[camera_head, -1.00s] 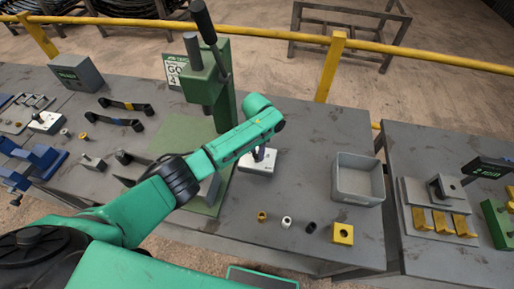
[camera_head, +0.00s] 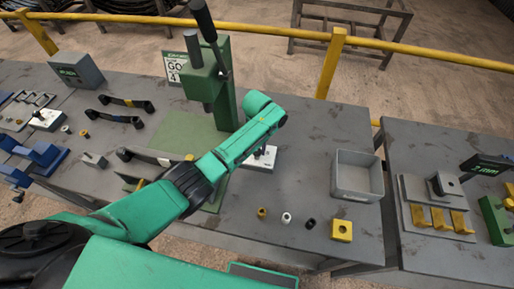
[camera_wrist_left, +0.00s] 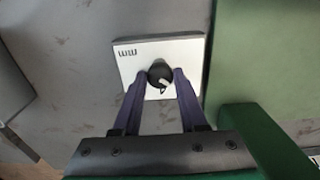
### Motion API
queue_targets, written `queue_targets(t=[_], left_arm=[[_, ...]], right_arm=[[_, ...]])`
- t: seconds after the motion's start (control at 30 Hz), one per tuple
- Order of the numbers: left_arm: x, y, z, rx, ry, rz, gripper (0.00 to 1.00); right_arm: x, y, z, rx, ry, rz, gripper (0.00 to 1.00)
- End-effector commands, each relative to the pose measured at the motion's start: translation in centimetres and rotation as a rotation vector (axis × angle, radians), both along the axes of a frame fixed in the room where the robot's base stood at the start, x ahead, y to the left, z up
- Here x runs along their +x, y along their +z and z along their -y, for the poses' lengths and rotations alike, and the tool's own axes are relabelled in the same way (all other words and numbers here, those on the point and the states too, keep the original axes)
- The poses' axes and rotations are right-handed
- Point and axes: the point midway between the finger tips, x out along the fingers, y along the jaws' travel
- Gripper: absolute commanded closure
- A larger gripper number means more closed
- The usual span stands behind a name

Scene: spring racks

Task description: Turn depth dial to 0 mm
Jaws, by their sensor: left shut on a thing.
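The depth dial is a small black knob (camera_wrist_left: 160,75) with a white mark, on a white plate (camera_wrist_left: 133,60) lettered "mm". My left gripper (camera_wrist_left: 160,82) has its two dark fingers on either side of the knob and is shut on it. In the head view the plate (camera_head: 268,159) shows partly behind my left arm; the knob and fingertips are hidden there. The white mark on the knob points toward the lower right in the wrist view, but I cannot read a scale value. My right gripper is not in view.
A green press (camera_head: 222,95) stands just left of the dial plate. A grey open bin (camera_head: 358,190) is to the right. Small bushings (camera_head: 286,218) and a yellow block (camera_head: 341,231) sit near the front edge. A yellow rail (camera_head: 335,65) runs behind.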

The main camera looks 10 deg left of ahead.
Motion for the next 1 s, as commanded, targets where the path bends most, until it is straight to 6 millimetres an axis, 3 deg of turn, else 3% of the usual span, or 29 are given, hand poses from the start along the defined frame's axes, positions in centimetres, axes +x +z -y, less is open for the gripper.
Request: queue_targets(t=[0.4,0.43,0.5,0.83,1.0], left_arm=[[-0.1,-0.1,0.0,-0.001,0.01,-0.003,1.0],[-0.1,-0.1,0.0,-0.001,0.01,-0.003,0.51],[-0.1,-0.1,0.0,0.0,0.01,-0.002,0.29],[0.0,0.1,0.0,-0.001,0.008,0.0,0.29],[0.1,2.1,0.0,-0.002,0.008,0.004,0.29]], right_arm=[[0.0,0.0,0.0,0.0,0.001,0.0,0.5],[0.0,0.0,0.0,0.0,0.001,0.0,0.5],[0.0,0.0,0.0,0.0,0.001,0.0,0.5],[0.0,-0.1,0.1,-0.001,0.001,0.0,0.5],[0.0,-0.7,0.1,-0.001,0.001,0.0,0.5]])
